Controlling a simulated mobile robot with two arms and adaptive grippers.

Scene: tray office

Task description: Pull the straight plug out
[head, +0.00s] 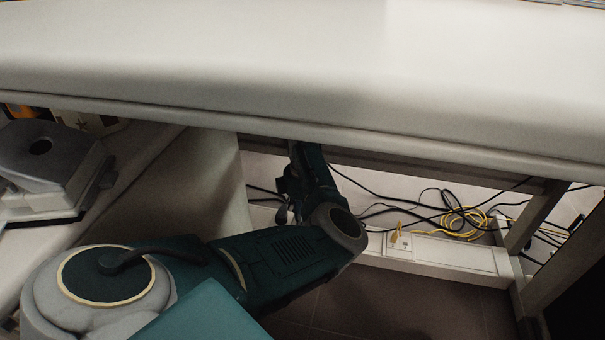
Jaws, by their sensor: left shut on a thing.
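My left arm reaches in from the left and bends up under the white desk. My left gripper (284,213) is small and dark in the view, beside the desk's side panel and low near the floor channel. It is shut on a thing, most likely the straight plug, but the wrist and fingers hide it. Black cables run close to the gripper on its left. I cannot tell whether the plug is in a socket or out. A socket plate (401,243) with a yellow plug (395,231) shows to the right of my forearm. My right gripper is not in view.
The white desktop (300,60) hangs over the work area, with a rail under it. Black and yellow cables (460,217) lie tangled at the right. A desk leg (535,217) stands at right. A grey device (45,165) is at left. Floor in front is clear.

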